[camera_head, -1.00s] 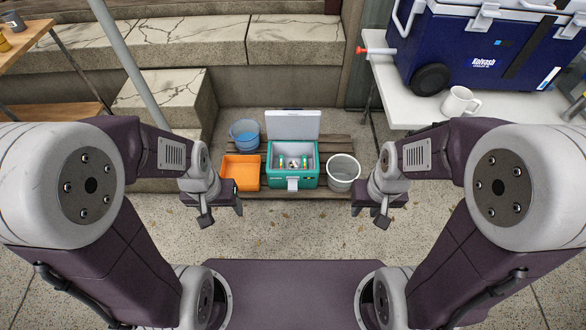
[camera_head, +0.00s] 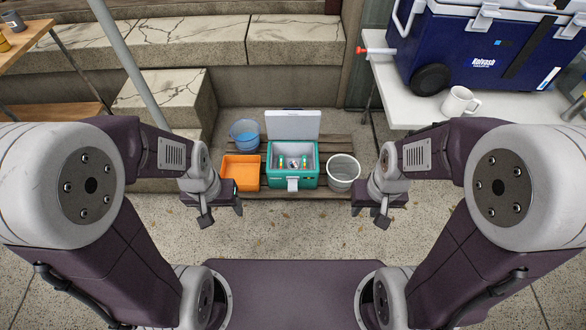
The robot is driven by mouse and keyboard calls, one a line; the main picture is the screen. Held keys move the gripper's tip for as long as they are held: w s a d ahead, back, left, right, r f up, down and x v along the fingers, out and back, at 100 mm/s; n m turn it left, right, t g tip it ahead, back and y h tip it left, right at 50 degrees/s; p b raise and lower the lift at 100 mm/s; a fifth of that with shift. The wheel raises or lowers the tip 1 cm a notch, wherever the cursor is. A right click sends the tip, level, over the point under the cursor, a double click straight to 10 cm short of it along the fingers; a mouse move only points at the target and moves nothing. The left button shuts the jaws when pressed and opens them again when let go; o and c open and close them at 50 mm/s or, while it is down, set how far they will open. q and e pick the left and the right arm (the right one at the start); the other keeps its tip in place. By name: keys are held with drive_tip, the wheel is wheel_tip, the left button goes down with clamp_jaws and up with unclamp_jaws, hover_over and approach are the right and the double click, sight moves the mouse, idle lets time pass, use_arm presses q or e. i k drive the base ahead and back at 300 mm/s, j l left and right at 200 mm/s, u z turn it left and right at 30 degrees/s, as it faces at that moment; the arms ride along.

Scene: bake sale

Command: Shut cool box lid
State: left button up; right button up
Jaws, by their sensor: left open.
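A small green cool box (camera_head: 308,182) stands on a low slatted wooden pallet in the middle of the head view. Its pale lid (camera_head: 293,125) stands up, open, at the back edge. Several small items lie inside, too small to make out clearly. A white latch (camera_head: 292,184) hangs at its front. My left gripper (camera_head: 222,217) is open and empty, in front and to the left of the box. My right gripper (camera_head: 369,218) is in front and to the right of it, apart from everything; its jaw gap does not show clearly.
An orange bin (camera_head: 240,184) and a blue bucket (camera_head: 244,141) stand left of the cool box. A pale grey bucket (camera_head: 343,184) stands close on its right. A white table (camera_head: 400,106) at right holds a large blue cooler (camera_head: 470,70) and a white mug (camera_head: 458,104). Stone steps rise behind.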

sight(291, 123)
drive_tip(key=i+j+z, duration=0.1)
drive_tip(key=i+z, duration=0.2)
drive_tip(key=i, duration=0.15)
drive_tip(key=i+j+z, duration=0.25)
drive_tip(key=i, duration=0.15)
drive_tip(key=i+j+z, duration=0.15)
drive_tip(key=i+z, duration=0.15)
drive_tip(key=i, duration=0.1)
